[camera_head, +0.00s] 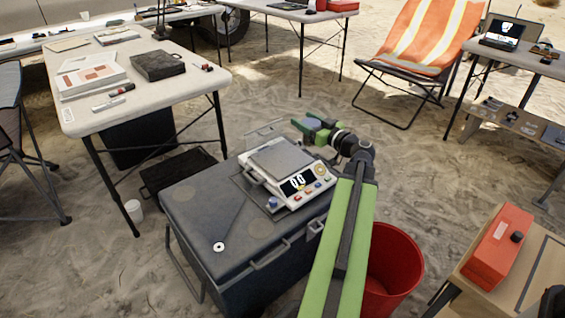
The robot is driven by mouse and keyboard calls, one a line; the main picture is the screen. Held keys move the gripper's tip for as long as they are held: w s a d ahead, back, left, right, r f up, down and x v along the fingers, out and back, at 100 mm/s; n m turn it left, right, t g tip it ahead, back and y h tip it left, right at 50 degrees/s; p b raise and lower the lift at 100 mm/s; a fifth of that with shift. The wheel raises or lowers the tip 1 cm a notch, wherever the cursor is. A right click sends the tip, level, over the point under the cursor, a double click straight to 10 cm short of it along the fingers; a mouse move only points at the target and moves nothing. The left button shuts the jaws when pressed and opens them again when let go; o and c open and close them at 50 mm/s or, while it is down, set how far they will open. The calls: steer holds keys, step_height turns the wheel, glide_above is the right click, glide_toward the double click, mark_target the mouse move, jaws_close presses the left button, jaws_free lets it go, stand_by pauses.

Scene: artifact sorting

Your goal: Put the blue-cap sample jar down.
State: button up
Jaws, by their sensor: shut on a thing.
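My gripper (318,130), with green fingers, is above and just right of the weighing scale's far side. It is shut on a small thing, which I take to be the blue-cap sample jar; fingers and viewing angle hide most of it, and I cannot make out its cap. The white scale (292,188) stands on the dark chest (195,215). Its display reads 0.0 and its grey pan looks empty. A small blue spot shows at the scale's front left corner; I cannot tell what it is.
A small white ring-like disc lies on the chest's front part. A red bucket (398,270) stands right of the chest, beside my arm. A table (190,92) with papers and a dark box is at left. An orange striped chair (425,40) stands behind. A red case (500,247) sits at right.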

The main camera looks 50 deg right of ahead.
steer(key=w+f+b, duration=0.3)
steer(key=w+a+f+b, duration=0.1)
steer(key=w+f+b, duration=0.3)
steer(key=w+a+f+b, duration=0.1)
steer(key=w+f+b, duration=0.3)
steer(key=shift+w+a+f, duration=0.15)
steer(key=shift+w+a, duration=0.05)
steer(key=shift+r, duration=0.25)
steer(key=shift+f, duration=0.25)
steer(key=o, duration=1.5)
steer(key=shift+r, duration=0.1)
